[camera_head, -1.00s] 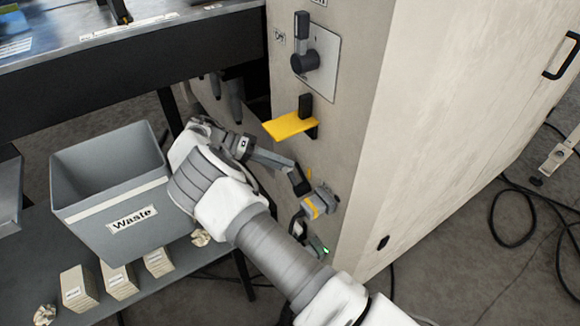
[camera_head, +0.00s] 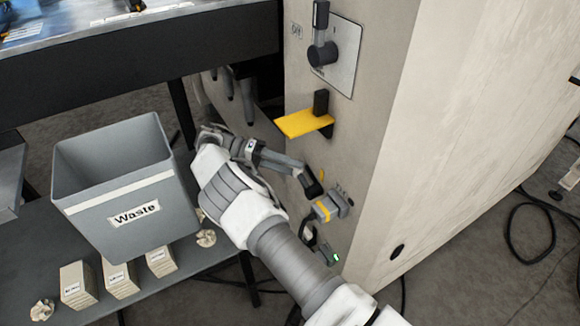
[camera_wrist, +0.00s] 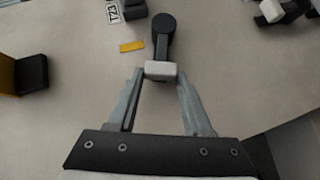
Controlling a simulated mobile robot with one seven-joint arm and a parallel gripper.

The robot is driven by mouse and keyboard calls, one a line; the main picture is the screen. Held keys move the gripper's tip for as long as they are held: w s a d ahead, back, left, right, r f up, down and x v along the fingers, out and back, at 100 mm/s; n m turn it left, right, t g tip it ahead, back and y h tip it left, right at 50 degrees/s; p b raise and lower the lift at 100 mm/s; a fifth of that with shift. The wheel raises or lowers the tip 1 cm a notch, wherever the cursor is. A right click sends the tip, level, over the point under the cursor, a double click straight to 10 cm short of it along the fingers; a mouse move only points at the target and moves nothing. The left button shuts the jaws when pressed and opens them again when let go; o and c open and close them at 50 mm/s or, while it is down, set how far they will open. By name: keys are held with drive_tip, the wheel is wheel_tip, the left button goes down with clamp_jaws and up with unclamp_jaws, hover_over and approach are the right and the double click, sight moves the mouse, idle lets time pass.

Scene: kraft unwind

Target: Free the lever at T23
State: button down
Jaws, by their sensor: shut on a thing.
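The lever (camera_wrist: 162,36) at T23 has a round black pivot, a dark arm and a pale grey end block (camera_wrist: 160,69). In the wrist view, the T23 label (camera_wrist: 112,12) is on the panel, up and left of the pivot. My gripper (camera_wrist: 160,74) is shut on the end block, with a fingertip at each side. In the head view, the lever's dark arm (camera_head: 311,184) shows at the end of my gripper (camera_head: 300,174); my gripper hides the end block there.
A yellow flap (camera_head: 303,123) sticks out above my gripper. A grey and yellow device (camera_head: 331,206) is just below the lever, and a box with a green light (camera_head: 335,257) is lower. A Waste bin (camera_head: 118,190) stands left on a shelf (camera_head: 20,265).

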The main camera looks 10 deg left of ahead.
drive_tip(key=shift+c, duration=1.6)
unclamp_jaws()
